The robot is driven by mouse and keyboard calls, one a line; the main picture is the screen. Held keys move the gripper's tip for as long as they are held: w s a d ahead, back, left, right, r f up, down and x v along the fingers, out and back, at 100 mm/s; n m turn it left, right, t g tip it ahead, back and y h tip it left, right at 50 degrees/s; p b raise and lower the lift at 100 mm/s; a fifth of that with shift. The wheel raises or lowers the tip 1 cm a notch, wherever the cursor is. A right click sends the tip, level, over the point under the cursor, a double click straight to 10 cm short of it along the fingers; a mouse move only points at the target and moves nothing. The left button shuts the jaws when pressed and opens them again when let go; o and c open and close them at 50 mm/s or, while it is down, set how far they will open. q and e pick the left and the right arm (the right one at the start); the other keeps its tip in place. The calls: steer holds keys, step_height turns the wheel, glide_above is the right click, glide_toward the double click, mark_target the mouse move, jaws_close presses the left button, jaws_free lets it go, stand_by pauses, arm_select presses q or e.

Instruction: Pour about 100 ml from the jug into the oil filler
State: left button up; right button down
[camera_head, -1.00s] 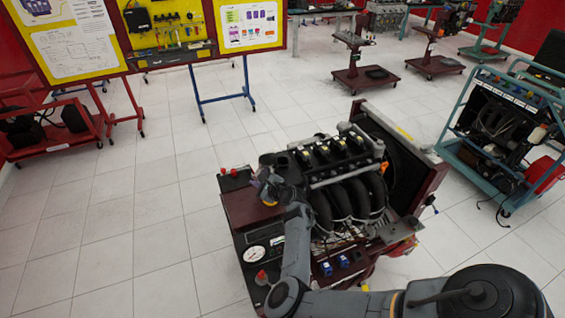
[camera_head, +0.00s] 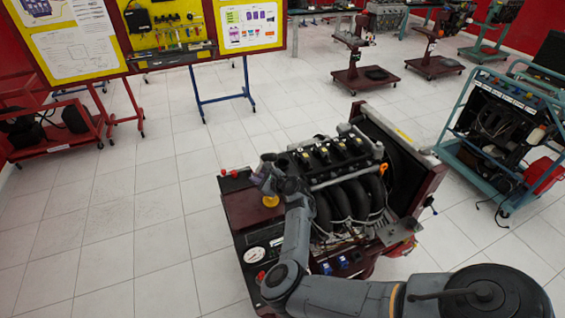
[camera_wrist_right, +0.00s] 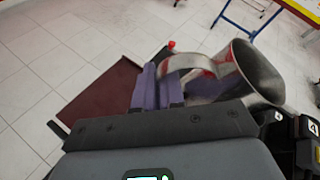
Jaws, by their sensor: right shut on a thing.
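The jug is a shiny metal vessel (camera_wrist_right: 250,75) with a curved handle (camera_wrist_right: 190,68), at the right of the wrist view. My right gripper (camera_wrist_right: 160,90) is shut on the handle, its purple fingers around it. In the head view my right gripper (camera_head: 264,178) is at the left end of the engine (camera_head: 345,170), above the dark red stand top (camera_head: 243,210). The jug is hard to make out there. Its contents are not visible. I cannot pick out the oil filler. My left gripper is not in view.
A round yellow thing (camera_head: 271,201) is just below the gripper. A gauge (camera_head: 254,254) sits on the stand's front panel. Dark intake pipes (camera_head: 355,200) and a radiator frame (camera_head: 400,150) stand right of my arm. Floor left of the stand is clear.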

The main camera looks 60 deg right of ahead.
mark_target(267, 159)
steer(key=shift+d+r+m+y, duration=0.3)
steer(key=shift+d+r+m, duration=0.1)
steer(key=shift+d+r, duration=0.2)
steer(key=shift+d+r+m+y+b, duration=0.4)
steer(key=shift+d+r+m+y, duration=0.1)
steer(key=shift+d+r+m, duration=0.15)
steer(key=shift+d+r+m+y+b, duration=0.2)
steer(key=shift+d+m+b, duration=0.1)
steer(key=shift+d+b, duration=0.15)
steer(key=shift+d+r+m+y+b, duration=0.15)
steer(key=shift+d+m+y+b, duration=0.1)
steer(key=shift+d+b, duration=0.15)
steer(key=shift+d+r+m+y+b, duration=0.25)
steer(key=shift+d+r+m+b, duration=0.1)
steer(key=shift+m+b, duration=0.1)
steer(key=shift+d+r+m+y+b, duration=0.25)
steer(key=shift+d+m+y+b, duration=0.35)
steer(key=shift+b, duration=0.6)
steer(key=shift+a, duration=0.1)
steer(key=shift+r+m, duration=0.1)
steer(key=shift+m, duration=0.15)
steer(key=shift+d+m+y+p, duration=0.3)
steer(key=shift+d+p, duration=0.05)
steer(key=shift+p, duration=0.1)
